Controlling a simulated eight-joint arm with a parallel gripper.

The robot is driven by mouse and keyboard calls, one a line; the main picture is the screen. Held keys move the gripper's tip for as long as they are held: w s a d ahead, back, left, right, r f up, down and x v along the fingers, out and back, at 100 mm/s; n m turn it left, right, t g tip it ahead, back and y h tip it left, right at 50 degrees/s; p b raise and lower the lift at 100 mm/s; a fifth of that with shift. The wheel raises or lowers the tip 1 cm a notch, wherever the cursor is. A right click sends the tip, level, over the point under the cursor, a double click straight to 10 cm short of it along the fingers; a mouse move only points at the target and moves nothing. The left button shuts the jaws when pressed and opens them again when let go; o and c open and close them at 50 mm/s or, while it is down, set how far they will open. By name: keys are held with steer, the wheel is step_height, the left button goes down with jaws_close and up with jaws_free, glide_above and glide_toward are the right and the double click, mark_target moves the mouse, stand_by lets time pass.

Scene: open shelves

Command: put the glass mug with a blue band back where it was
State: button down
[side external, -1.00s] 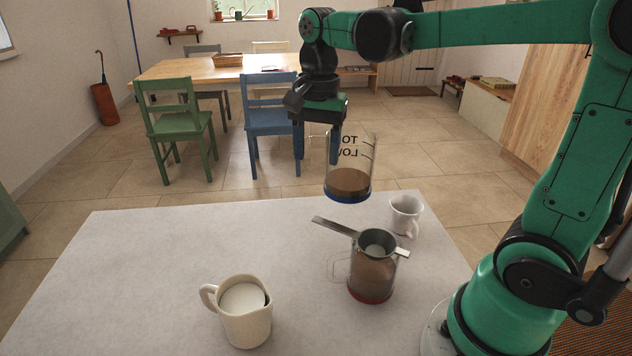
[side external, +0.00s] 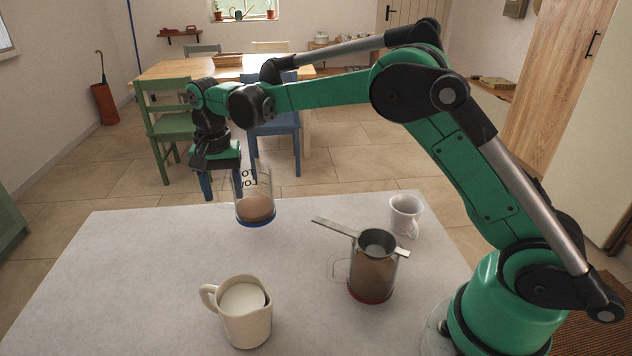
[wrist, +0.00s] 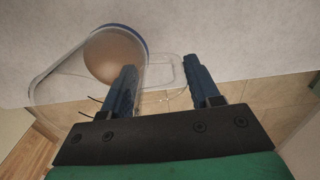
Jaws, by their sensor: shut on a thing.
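The glass mug with a blue band (side external: 255,208) is clear, with dark lettering, a blue ring at its base and brown liquid low inside. Exactly where the fingertips touch the handle is hard to tell.
A glass mug with a red band (side external: 370,288) holds brown liquid, with a metal strainer (side external: 376,243) across its top. A cream jug (side external: 247,322) stands at front and a white cup (side external: 405,215) at far right. The table (side external: 150,260) is clear at left.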

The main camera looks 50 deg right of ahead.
mark_target(227, 205)
steer(key=shift+f, duration=1.9)
steer(key=shift+f, duration=0.15)
steer(key=shift+c, duration=1)
jaws_free()
